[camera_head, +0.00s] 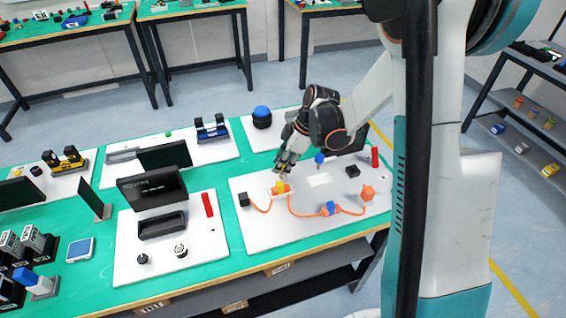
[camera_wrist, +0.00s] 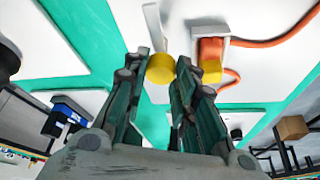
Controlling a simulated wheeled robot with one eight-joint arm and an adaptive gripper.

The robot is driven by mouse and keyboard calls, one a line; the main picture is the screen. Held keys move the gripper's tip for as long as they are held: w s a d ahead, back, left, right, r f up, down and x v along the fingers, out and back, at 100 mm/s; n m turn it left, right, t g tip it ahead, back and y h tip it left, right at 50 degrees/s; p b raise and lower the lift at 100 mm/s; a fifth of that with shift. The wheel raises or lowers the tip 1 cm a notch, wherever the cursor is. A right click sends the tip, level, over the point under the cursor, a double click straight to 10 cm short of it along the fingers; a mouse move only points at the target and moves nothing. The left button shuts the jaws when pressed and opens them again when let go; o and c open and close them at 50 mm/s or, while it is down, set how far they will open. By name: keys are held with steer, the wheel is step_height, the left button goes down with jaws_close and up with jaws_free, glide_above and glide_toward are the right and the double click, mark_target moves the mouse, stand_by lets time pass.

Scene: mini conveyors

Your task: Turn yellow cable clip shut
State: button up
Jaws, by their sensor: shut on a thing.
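The yellow cable clip (camera_head: 280,187) is on the white board, by the orange cable. In the wrist view a round yellow knob (camera_wrist: 160,69) sits on the end of a white lever (camera_wrist: 153,28). My gripper (camera_wrist: 161,72) points at the board and is shut on the yellow knob, its fingers on either side. In the head view my gripper (camera_head: 282,173) is right over the clip and partly hides it. An orange connector (camera_wrist: 211,50) with a second yellow part (camera_wrist: 210,70) lies just right of the lever, apart from my fingers.
The orange cable (camera_head: 303,215) runs across the white board (camera_head: 290,238) through a blue clip (camera_head: 328,208) to an orange plug (camera_head: 367,193). A black block (camera_head: 243,199) is left of the clip. A blue knob (camera_head: 319,158) and a red bar (camera_head: 375,157) stand behind.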

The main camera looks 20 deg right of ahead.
steer(key=m+t+h, duration=0.1)
steer(key=m, duration=0.2)
steer(key=shift+s+a+m+b, duration=0.1)
steer(key=shift+s+m+b, duration=0.05)
steer(key=shift+m+b, duration=0.2)
steer(key=m+t+h, duration=0.1)
steer(key=m, duration=0.3)
steer(key=shift+a+m, duration=0.1)
steer(key=shift+m, duration=0.25)
steer(key=m+h, duration=0.1)
steer(key=m, duration=0.1)
steer(key=m+b, duration=0.1)
steer(key=m, duration=0.1)
steer(key=shift+a+t+h, duration=0.15)
steer(key=shift+t+h, duration=0.25)
steer(key=shift+m+h, duration=0.7)
steer(key=shift+m, duration=1)
steer(key=o, duration=1)
steer(key=shift+o, duration=0.2)
